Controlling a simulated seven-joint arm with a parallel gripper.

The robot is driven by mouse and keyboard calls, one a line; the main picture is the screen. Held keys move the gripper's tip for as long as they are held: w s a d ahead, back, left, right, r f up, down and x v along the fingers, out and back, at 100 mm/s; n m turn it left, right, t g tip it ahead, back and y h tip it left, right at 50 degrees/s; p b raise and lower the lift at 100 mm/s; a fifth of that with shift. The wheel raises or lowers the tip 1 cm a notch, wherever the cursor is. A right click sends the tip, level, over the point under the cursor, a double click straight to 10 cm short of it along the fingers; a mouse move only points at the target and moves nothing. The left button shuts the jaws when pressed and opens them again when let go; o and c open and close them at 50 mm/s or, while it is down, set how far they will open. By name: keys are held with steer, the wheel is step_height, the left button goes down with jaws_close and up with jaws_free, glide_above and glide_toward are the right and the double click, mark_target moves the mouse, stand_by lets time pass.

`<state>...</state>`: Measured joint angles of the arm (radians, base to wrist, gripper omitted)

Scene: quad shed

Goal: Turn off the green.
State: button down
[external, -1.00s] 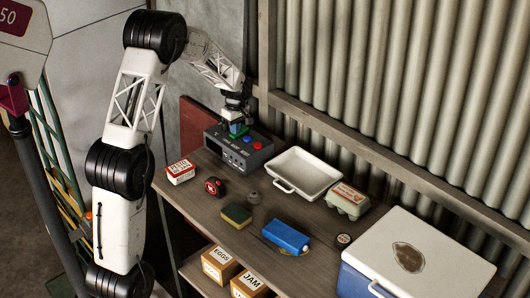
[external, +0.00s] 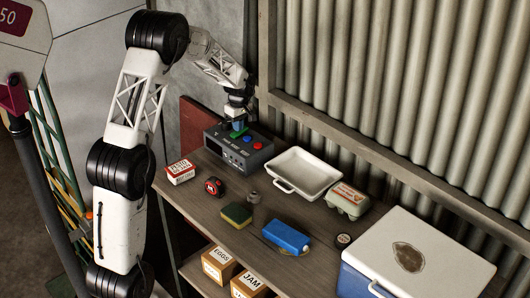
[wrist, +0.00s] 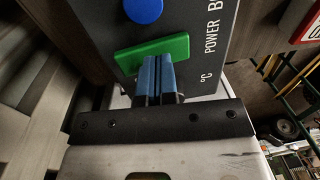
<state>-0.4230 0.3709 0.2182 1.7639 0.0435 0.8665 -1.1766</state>
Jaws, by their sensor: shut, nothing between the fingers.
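A dark grey control box (external: 240,158) sits at the far left end of the workbench. Its top carries a green rectangular switch (external: 238,133), a round blue button (external: 248,140) and a red button (external: 258,146). The green switch (wrist: 152,52) and blue button (wrist: 143,10) also show in the wrist view, beside white lettering reading "POWER". My gripper (wrist: 157,80) is shut and empty, its blue fingertips together at the edge of the green switch. The tips overlap the switch in the picture; I cannot tell whether they touch it. The gripper also shows above the box in the external view (external: 237,123).
A white tray (external: 285,186) stands right of the box. A red-and-white carton (external: 180,172), a red-and-black round item (external: 214,187), a sponge (external: 236,216), a blue item (external: 286,236) and a cooler (external: 410,255) are also on the bench. A corrugated wall is behind.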

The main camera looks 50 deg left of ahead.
mark_target(235, 135)
steer(key=shift+r, duration=0.1)
step_height(235, 135, up, 14)
steer(key=s, duration=0.2)
stand_by(0.8)
steer(key=shift+d, duration=0.1)
steer(key=s+d+r+m+t, duration=0.1)
steer(key=s+d+r+m, duration=0.45)
steer(key=s+d, duration=0.45)
steer(key=s+d+r+m+t, duration=0.1)
steer(key=s+d+r+m, duration=0.3)
steer(key=s+d+r, duration=0.55)
steer(key=s+d+f+m, duration=0.3)
steer(key=s+d, duration=0.4)
steer(key=s, duration=0.4)
steer(key=s+d+f+m+t, duration=0.1)
steer(key=s+d+f+m, duration=0.2)
steer(key=s, duration=0.9)
steer(key=d+m, duration=0.2)
steer(key=d, duration=0.2)
steer(key=shift+d+f+m+t, duration=0.2)
steer(key=shift+d+m+t, duration=0.1)
steer(key=shift+d+m, duration=0.05)
